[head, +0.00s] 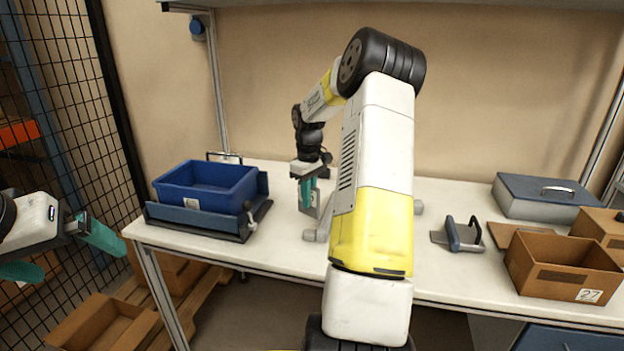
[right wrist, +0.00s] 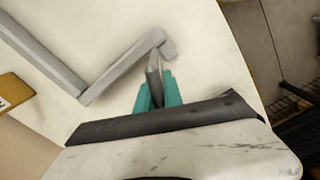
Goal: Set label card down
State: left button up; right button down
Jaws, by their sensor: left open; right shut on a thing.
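My right gripper (head: 308,192) is over the middle of the white table, its teal fingers pointing down. In the right wrist view, the right gripper (right wrist: 156,92) is shut on a thin grey plate, seen nearly edge-on, which I take to be the label card (right wrist: 153,72). In the head view the card (head: 316,203) shows as a grey sliver beside the fingers. Any writing on it is hidden, and I cannot tell whether its lower edge touches the table. My left gripper (head: 72,262) is open and empty, off the table's left end.
A grey angled bar (right wrist: 125,72) lies close to the held card. A blue bin (head: 207,188) stands on the left. A dark bracket (head: 463,235), a brown box (head: 560,265) and a blue-grey case (head: 545,197) are on the right. My right arm hides the table's middle.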

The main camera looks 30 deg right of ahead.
jog(key=s+a+f+m, duration=0.1)
jog(key=a, duration=0.5)
jog(key=s+a+f+m, duration=0.1)
jog(key=s+a+m, duration=0.1)
jog(key=a, duration=0.5)
jog(key=s+a+f+m, duration=0.1)
jog(key=a, duration=0.5)
jog(key=shift+s+a+f+m, duration=0.25)
jog(key=shift+a+f+m, duration=0.15)
jog(key=shift+d+f, duration=0.15)
jog(key=shift+d, duration=0.05)
